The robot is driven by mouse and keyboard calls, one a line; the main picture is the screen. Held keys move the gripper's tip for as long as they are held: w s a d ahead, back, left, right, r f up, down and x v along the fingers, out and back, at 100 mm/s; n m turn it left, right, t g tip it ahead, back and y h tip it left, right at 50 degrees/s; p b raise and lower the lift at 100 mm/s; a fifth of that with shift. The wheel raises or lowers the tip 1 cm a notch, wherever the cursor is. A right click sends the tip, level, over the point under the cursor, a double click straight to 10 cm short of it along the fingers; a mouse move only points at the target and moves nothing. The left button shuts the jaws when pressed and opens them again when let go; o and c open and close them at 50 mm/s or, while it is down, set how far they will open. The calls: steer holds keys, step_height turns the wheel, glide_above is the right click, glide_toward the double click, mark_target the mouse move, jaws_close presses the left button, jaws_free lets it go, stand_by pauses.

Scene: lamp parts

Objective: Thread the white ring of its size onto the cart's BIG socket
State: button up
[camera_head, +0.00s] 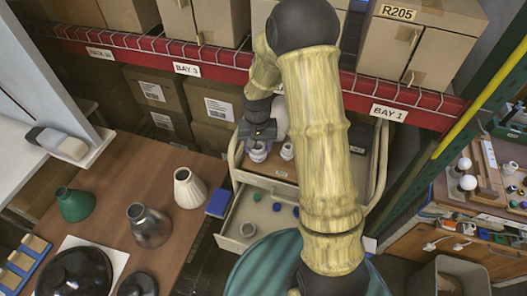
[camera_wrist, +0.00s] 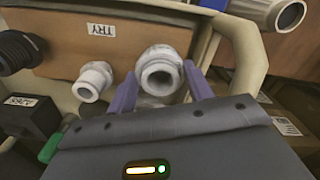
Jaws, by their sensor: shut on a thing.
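My gripper (camera_head: 258,143) is at the left part of the cart's top. In the wrist view its two purple fingers (camera_wrist: 161,82) stand either side of a white ring (camera_wrist: 160,55) and are shut on it. The ring is at the cart's bigger white socket (camera_head: 258,155), whose round open mouth (camera_wrist: 159,78) faces the wrist camera. Ring and socket overlap in the same white, so I cannot tell how far the ring is around the socket. A smaller white socket (camera_wrist: 93,82) stands to the left in the wrist view and to the right in the head view (camera_head: 287,151).
The cart (camera_head: 232,183) has an open drawer (camera_head: 262,215) with small coloured pieces. A black ribbed part (camera_wrist: 18,50) and a dark labelled block (camera_wrist: 25,115) are near the sockets. A brown table (camera_head: 115,180) with lamp shades lies left. Shelving with boxes stands behind.

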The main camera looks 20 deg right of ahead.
steer(key=shift+s+f, duration=0.2)
steer(key=shift+f, duration=0.1)
steer(key=m, duration=0.4)
steer(key=shift+b, duration=0.3)
steer(key=m, duration=0.3)
steer(key=shift+f, duration=0.1)
steer(key=shift+m+p, duration=0.5)
steer(key=shift+m, duration=0.4)
steer(key=m+p, duration=0.2)
steer(key=m, duration=0.3)
steer(key=m+p, duration=0.2)
steer(key=m, duration=0.2)
steer(key=shift+m, duration=0.3)
steer(key=shift+f+m+p, duration=0.1)
steer(key=shift+m+p, duration=0.75)
steer(key=shift+m, duration=0.35)
